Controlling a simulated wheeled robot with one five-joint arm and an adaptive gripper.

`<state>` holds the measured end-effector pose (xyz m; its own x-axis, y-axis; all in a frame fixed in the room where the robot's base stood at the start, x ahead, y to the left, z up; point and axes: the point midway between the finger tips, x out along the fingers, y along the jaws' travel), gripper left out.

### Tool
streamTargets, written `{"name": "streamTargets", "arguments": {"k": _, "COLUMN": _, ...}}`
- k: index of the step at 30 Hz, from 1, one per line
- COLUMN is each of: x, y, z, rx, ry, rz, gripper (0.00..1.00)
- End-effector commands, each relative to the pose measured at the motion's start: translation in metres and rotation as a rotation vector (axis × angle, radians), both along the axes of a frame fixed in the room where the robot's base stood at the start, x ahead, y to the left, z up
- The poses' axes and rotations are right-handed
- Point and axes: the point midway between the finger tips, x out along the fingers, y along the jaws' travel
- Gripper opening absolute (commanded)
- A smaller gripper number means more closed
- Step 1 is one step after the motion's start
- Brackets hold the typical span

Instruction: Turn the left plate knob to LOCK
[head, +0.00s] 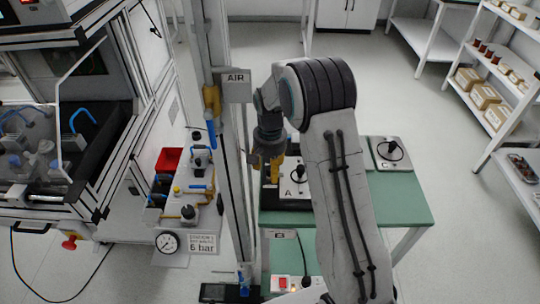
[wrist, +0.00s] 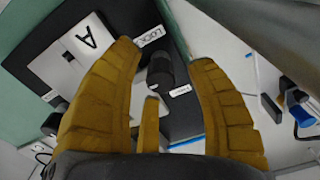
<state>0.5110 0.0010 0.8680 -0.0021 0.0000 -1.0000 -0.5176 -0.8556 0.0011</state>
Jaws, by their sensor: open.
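The black plate (wrist: 190,118) fills the middle of the wrist view. It carries a black knob (wrist: 160,72), a white LOCK label (wrist: 150,36) and a second small label (wrist: 180,91) too small to read. I cannot tell which label the knob points to. My gripper (wrist: 164,54) is open, with its yellow-brown fingers on either side of the knob. I cannot tell whether they touch it. In the head view my gripper (head: 268,165) points down over the left side of the green table, and the knob is hidden there.
The white plate marked A (wrist: 68,62) lies beside the black plate. A grey plate with a black knob (head: 390,150) is farther right on the green table (head: 400,200).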

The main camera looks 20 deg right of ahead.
Motion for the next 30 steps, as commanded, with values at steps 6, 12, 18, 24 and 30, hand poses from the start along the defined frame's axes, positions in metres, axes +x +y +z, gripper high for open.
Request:
{"name": "streamTargets", "arguments": {"k": 6, "x": 0.001, "y": 0.0, "z": 0.032, "rx": 0.0, "ry": -0.006, "rz": 0.0, "gripper": 0.51}}
{"name": "streamTargets", "arguments": {"k": 12, "x": 0.001, "y": 0.0, "z": 0.066, "rx": 0.0, "ry": -0.004, "rz": 0.0, "gripper": 0.51}}
{"name": "streamTargets", "arguments": {"k": 18, "x": 0.0, "y": 0.0, "z": 0.094, "rx": 0.0, "ry": -0.001, "rz": 0.0, "gripper": 0.51}}
{"name": "streamTargets", "arguments": {"k": 24, "x": 0.0, "y": 0.001, "z": 0.109, "rx": 0.0, "ry": 0.0, "rz": 0.001, "gripper": 0.51}}
{"name": "streamTargets", "arguments": {"k": 30, "x": 0.0, "y": 0.001, "z": 0.114, "rx": 0.0, "ry": 0.001, "rz": 0.0, "gripper": 0.51}}
